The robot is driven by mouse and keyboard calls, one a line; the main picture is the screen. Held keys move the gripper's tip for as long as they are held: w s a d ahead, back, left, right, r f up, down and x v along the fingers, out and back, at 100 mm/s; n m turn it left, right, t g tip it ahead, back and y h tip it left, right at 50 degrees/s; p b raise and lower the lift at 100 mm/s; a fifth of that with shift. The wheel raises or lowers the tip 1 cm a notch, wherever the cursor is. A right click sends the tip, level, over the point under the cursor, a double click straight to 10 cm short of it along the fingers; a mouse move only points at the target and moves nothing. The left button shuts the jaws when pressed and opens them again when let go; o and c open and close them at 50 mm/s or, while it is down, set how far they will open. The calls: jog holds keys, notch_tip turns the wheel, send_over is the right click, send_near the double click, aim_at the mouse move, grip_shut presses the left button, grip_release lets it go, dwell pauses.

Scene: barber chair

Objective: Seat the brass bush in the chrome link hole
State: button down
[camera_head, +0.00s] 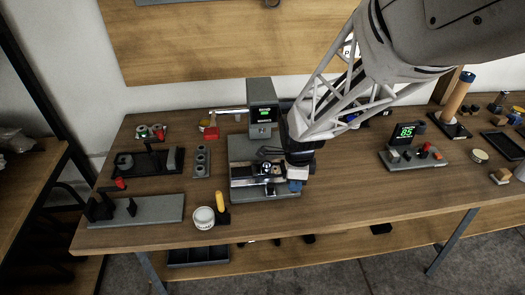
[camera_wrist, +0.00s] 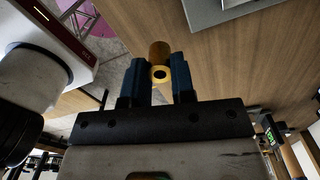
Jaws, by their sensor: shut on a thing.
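My gripper (camera_head: 295,186) is beside the right side of the press-like machine's bed in the head view. In the wrist view its two blue fingers (camera_wrist: 160,82) are shut on the brass bush (camera_wrist: 160,74), a yellow ring with a dark hole. A darker brown-gold rounded part (camera_wrist: 159,50) shows just beyond the ring; I cannot tell if it is part of the bush. In the head view the bush is too small to make out. A shiny metal piece (camera_head: 266,168) sits on the machine's bed and may be the chrome link; its hole cannot be made out.
The grey machine (camera_head: 262,92) with a green display stands behind the bed. A white round tub (camera_head: 204,217) and a yellow-handled tool (camera_head: 222,205) stand front left. Black fixtures (camera_head: 145,163) lie further left. A small display stand (camera_head: 405,135) is to the right.

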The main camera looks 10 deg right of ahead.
jog(key=shift+s+a+r, duration=0.25)
jog(key=shift+s+a, duration=0.15)
jog(key=shift+a, duration=0.3)
jog(key=shift+s+a+r, duration=0.2)
jog(key=shift+s+a, duration=0.15)
jog(key=shift+a, duration=0.35)
jog(key=shift+s+a+r, duration=0.25)
jog(key=shift+s+a, duration=0.15)
jog(key=shift+a, duration=0.3)
jog(key=w, duration=0.5)
jog(key=w+a+f, duration=0.1)
jog(key=w, duration=0.4)
jog(key=w+a, duration=0.1)
jog(key=w, duration=0.5)
jog(key=shift+f, duration=0.25)
jog(key=shift+f, duration=1.75)
jog(key=shift+f, duration=0.2)
jog(key=c, duration=1)
grip_release()
jog(key=shift+o, duration=0.2)
jog(key=shift+r, duration=0.1)
